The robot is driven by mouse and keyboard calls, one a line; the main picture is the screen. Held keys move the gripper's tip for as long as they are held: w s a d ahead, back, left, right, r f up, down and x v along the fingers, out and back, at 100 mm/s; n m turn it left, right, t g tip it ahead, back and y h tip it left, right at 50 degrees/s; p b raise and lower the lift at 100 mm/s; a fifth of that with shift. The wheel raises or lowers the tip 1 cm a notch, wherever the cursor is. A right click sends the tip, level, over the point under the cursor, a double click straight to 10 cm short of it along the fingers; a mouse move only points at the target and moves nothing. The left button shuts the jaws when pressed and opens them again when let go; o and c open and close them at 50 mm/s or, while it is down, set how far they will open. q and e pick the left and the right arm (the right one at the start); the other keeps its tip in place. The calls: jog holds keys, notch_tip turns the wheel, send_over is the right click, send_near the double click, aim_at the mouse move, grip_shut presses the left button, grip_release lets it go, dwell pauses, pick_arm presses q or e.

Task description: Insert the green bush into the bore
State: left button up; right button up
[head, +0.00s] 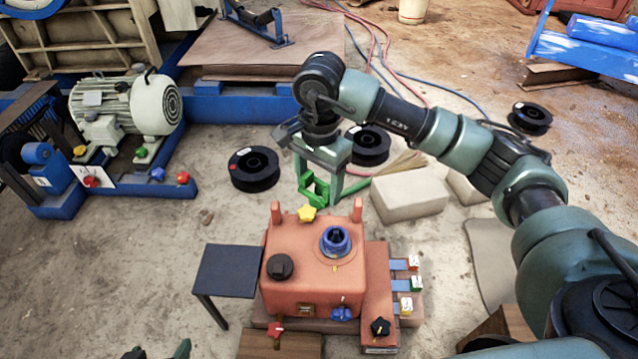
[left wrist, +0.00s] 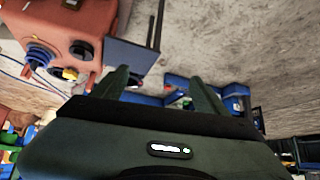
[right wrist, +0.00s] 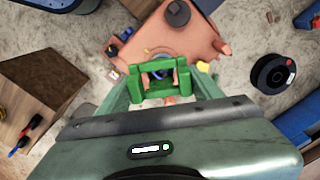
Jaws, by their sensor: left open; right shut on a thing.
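The green bush (head: 316,190) is a bright green, frame-like piece. My right gripper (head: 322,185) is shut on it and holds it above and behind the red crusher housing (head: 290,285). In the right wrist view the bush (right wrist: 152,80) spans between the fingers. A blue collar (head: 335,241) with a dark opening stands on top of the housing; I take this for the bore. The bush is apart from it. My left gripper (left wrist: 160,88) is open and empty; only its tips (head: 157,352) show at the bottom edge of the head view.
A yellow star knob (head: 306,213) and two upright red lugs stand at the housing's back edge. A black cap (head: 280,266) sits left of the collar. A dark side table (head: 226,271) stands to the left. Black spools (head: 254,168) and a grey block (head: 408,195) lie behind.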

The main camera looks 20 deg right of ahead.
jog(key=f+m, duration=0.1)
jog(key=m, duration=0.1)
jog(key=w+f+m, duration=0.1)
jog(key=f+m, duration=0.1)
jog(key=m, duration=0.1)
jog(key=w+d+f+m+b, duration=0.1)
jog(key=m, duration=0.2)
jog(key=shift+w+f, duration=0.15)
jog(key=shift+f, duration=0.15)
pick_arm(q)
jog(key=w+d+r+t+h+b, duration=0.1)
jog(key=w+d+r+t, duration=0.1)
jog(key=w+r+t, duration=0.2)
jog(key=w+d+r+t+h+b, duration=0.1)
jog(key=w+r+t, duration=0.4)
jog(key=r, duration=0.6)
jog(key=shift+w+d+m+t+h+b, duration=0.3)
jog(key=shift+d+t+h, duration=0.25)
jog(key=shift+d, duration=0.25)
pick_arm(e)
jog(key=d+f+m, duration=0.3)
jog(key=f+m, duration=0.4)
jog(key=m, duration=0.3)
jog(key=w+d+f+m, duration=0.1)
jog(key=d+f+m, duration=0.2)
jog(key=f+m, duration=0.3)
jog(key=shift+w+f+m, duration=0.25)
jog(key=shift+f+m, duration=0.15)
jog(key=shift+m, duration=2.1)
